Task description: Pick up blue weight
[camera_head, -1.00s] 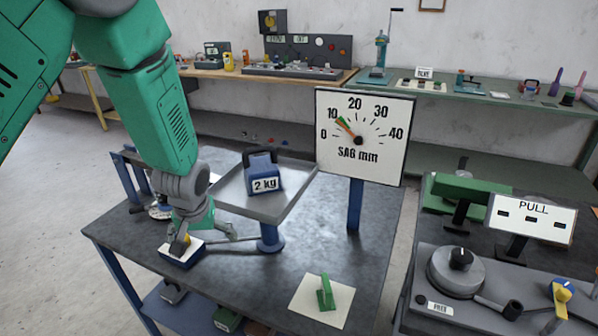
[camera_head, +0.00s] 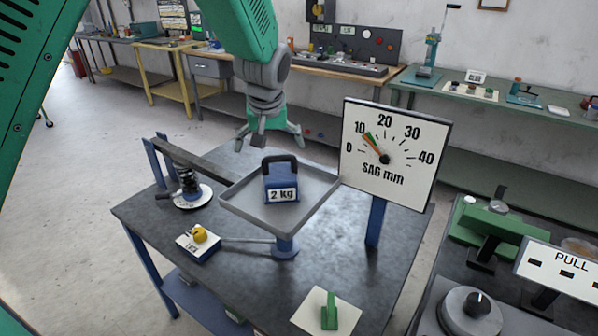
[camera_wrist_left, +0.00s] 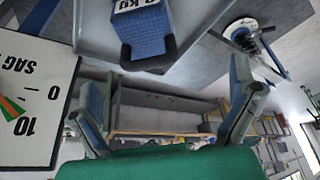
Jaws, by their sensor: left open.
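The blue weight (camera_head: 281,184), marked 2 kg, stands upright on the grey tray (camera_head: 318,203), with a dark handle on top. In the left wrist view the blue weight (camera_wrist_left: 148,32) shows at the top, above the gap between the fingers. My left gripper (camera_head: 270,143) is open and empty, above and behind the weight in the head view, apart from it. Its fingers also show in the left wrist view (camera_wrist_left: 165,105), spread wide. My right gripper is not in view.
The SAG mm dial board (camera_head: 393,152) stands close to the right of the tray. A spring assembly (camera_head: 190,190) and a box with a yellow knob (camera_head: 198,242) are on the left. A green lever on a white plate (camera_head: 329,312) is at the front.

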